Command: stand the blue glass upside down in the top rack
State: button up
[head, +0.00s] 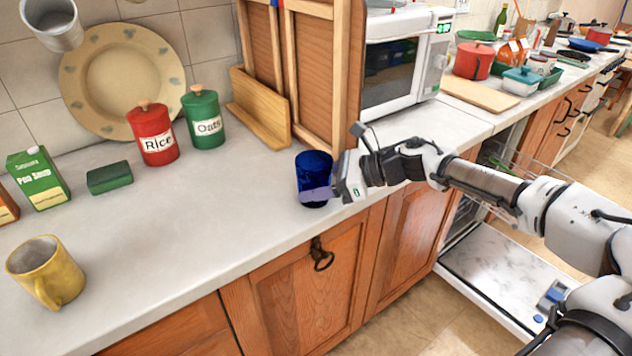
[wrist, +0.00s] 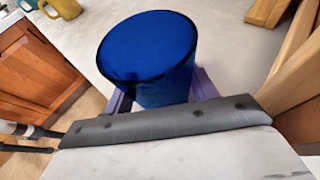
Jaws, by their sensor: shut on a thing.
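The blue glass (head: 313,168) stands on the worktop near its front edge, in front of the wooden boards. My gripper (head: 318,194) is shut on it from the right, low on its side. In the wrist view the blue glass (wrist: 148,50) sits between the two purple-grey fingers of my gripper (wrist: 160,95). I cannot tell whether its upper end is the mouth or the base. The dishwasher is open at the right, below the worktop. Part of its wire top rack (head: 530,146) shows behind my arm, which hides much of it.
The dishwasher's lowered door (head: 510,268) juts out over the floor. Rice (head: 153,135) and oats (head: 204,118) tins, a green sponge (head: 109,178) and a yellow mug (head: 47,270) stand left. A microwave (head: 402,70) stands behind my arm. Worktop left of the glass is clear.

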jog(key=o, duration=1.2)
jog(key=shift+o, duration=0.2)
jog(key=shift+d, duration=0.15)
